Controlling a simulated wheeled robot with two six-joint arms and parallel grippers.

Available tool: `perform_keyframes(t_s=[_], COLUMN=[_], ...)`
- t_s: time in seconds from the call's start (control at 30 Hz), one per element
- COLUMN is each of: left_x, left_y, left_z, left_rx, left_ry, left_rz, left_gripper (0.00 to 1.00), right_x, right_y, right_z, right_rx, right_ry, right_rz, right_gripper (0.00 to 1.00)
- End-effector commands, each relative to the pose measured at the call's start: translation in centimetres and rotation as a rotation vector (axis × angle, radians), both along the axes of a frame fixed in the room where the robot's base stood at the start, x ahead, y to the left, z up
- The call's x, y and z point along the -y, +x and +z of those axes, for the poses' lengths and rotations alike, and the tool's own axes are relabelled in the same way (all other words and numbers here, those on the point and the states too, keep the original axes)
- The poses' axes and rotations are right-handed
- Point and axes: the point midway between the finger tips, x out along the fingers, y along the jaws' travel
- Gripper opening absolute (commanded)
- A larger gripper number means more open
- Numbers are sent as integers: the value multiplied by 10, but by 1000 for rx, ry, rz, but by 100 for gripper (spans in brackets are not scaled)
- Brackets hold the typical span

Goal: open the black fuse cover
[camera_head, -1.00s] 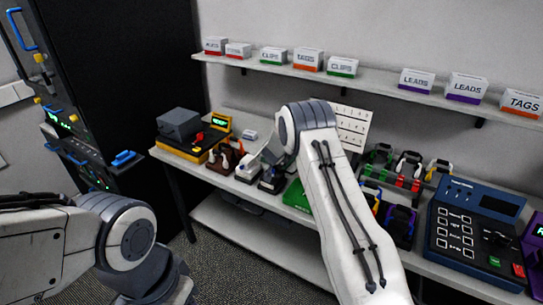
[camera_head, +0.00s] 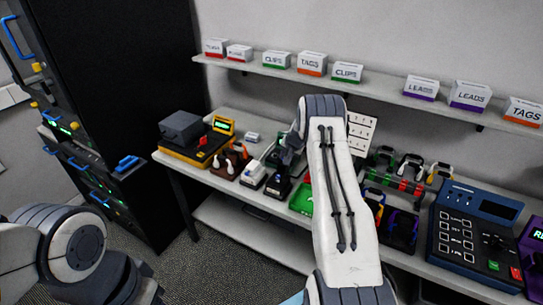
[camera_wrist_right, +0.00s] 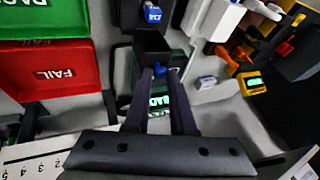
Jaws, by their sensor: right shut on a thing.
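The black fuse box (camera_head: 278,184) stands on the bench, left of the green tray. In the right wrist view the black box (camera_wrist_right: 153,42) shows a dark hollow, and a small blue knob (camera_wrist_right: 160,71) sits at its near side. My right gripper (camera_wrist_right: 161,76) is shut on the blue knob, seemingly part of the black fuse cover. The fingers hide much of the cover, so how far it stands open I cannot tell. A lit green display (camera_wrist_right: 158,98) shows partly between the fingers. My left arm is at the lower left, its gripper out of view.
A white unit (camera_head: 254,172) stands close left of the black box. Green (camera_wrist_right: 45,15) and red (camera_wrist_right: 55,70) trays lie to one side. A yellow-and-black device (camera_head: 205,145) and a blue keypad console (camera_head: 475,230) stand on the bench. A shelf with label boxes runs above.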

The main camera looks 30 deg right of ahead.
Motion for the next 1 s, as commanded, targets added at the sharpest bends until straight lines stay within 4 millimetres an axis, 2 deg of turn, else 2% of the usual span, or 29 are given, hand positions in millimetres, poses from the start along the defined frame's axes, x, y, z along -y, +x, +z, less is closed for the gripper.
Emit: perform_keyframes(t_s=[0.03, 0.3, 0.9, 0.93, 1.0], left_x=[0, 0, 0, 0, 0], left_y=[0, 0, 0, 0, 0], left_z=[-11, -26, -29, -29, -29], left_rx=[-1, -1, 0, 0, 0], left_ry=[1, 1, 0, 0, 0], left_rz=[1, 4, 5, 5, 5], left_gripper=[50, 50, 50, 50, 50], right_x=[5, 18, 25, 25, 25], right_y=[5, 7, 6, 6, 6], right_z=[0, -1, 3, 3, 3], right_rx=[16, 20, 22, 22, 21], right_ry=[-12, -15, -18, -18, -18], right_rz=[-3, -8, -13, -13, -13], right_gripper=[0, 0, 0, 26, 51])
